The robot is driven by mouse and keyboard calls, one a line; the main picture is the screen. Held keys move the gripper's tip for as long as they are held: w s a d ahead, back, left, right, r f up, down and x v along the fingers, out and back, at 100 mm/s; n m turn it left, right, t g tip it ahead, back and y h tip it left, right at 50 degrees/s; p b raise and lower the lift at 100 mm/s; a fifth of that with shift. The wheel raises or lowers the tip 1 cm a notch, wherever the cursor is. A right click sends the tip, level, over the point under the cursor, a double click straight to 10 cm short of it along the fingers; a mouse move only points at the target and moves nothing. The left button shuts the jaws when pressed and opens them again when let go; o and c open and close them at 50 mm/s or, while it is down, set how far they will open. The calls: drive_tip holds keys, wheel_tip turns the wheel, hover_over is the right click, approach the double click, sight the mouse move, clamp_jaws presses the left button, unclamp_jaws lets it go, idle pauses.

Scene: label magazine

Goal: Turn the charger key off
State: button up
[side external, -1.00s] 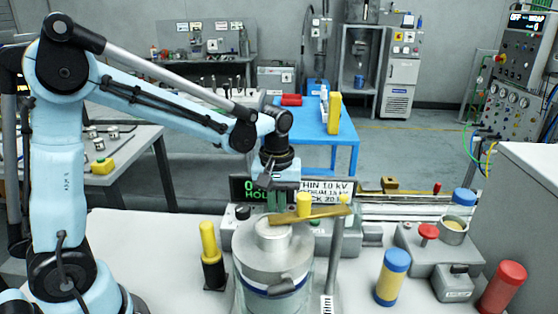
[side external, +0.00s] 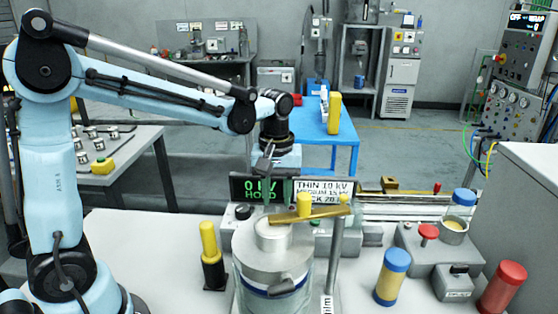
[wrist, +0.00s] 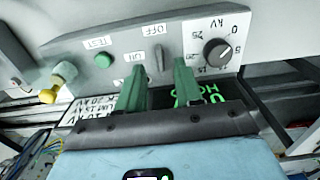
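The charger (wrist: 120,42) is a grey box whose panel fills the upper wrist view. Its key (wrist: 159,57) is a thin grey lever on a round seat, lined up lengthwise with the OFF label (wrist: 159,29); the ON label (wrist: 134,57) is to its left. My gripper (wrist: 159,66) is open, its green fingers either side of the key in the picture. I cannot tell whether they touch it. In the side external view my gripper (side external: 272,192) hangs before the charger display (side external: 260,188), which reads 0 kV HOLD. The key is hidden there.
A green TEST button (wrist: 104,60) and a black kV dial (wrist: 216,52) flank the key. In the side external view, a metal-lidded jar (side external: 273,245) with a brass bar (side external: 318,215) stands close in front. A yellow-topped black holder (side external: 211,255) is left of it.

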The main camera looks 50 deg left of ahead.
wheel_tip(320, 180, up, 9)
idle(0.4)
drive_tip(key=m+t, duration=0.6)
drive_tip(key=m, duration=0.2)
approach(277, 211)
drive_tip(key=s, duration=0.4)
drive_tip(key=shift+s+d+f+m+t, duration=0.1)
drive_tip(key=shift+f+m+t, duration=0.2)
drive_tip(key=shift+f, duration=0.1)
drive_tip(key=shift+s+d+f+m+t, duration=0.1)
drive_tip(key=shift+f+m+t, duration=0.2)
drive_tip(key=shift+f, duration=0.1)
